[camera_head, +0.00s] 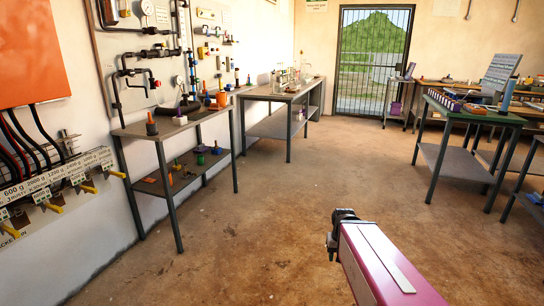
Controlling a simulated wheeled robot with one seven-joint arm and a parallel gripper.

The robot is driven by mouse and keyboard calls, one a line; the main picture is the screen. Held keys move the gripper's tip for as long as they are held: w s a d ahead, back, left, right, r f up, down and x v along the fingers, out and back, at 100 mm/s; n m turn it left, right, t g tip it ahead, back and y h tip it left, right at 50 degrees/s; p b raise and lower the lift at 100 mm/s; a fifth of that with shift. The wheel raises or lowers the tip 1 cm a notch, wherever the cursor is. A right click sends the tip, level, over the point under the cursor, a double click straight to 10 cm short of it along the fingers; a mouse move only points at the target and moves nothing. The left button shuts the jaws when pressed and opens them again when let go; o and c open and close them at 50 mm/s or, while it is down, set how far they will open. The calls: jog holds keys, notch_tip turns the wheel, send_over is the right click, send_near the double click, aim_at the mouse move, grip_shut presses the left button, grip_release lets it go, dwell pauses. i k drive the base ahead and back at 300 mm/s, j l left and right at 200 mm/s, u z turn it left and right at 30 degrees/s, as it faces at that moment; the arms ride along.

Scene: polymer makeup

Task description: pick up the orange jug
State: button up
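A small orange vessel (221,99), which looks like the orange jug, stands at the far right end of the left bench top (165,128), near the wall. It is small in the picture, so its handle and spout are not clear. My pink arm reaches in from the bottom right. A dark part (343,217) shows at its far end, over the open floor and well apart from the bench. I cannot make out fingers there or whether anything is held.
The left bench also holds several small dark, purple and orange items, with more on its lower shelf (150,186). A second bench (283,95) with glassware stands behind it. A green-topped table (478,112) is at right. The brown floor between is clear.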

aim_at(221, 97)
jog(key=i, duration=1.9)
jog(key=j+u, duration=0.05)
jog(key=j, duration=0.05)
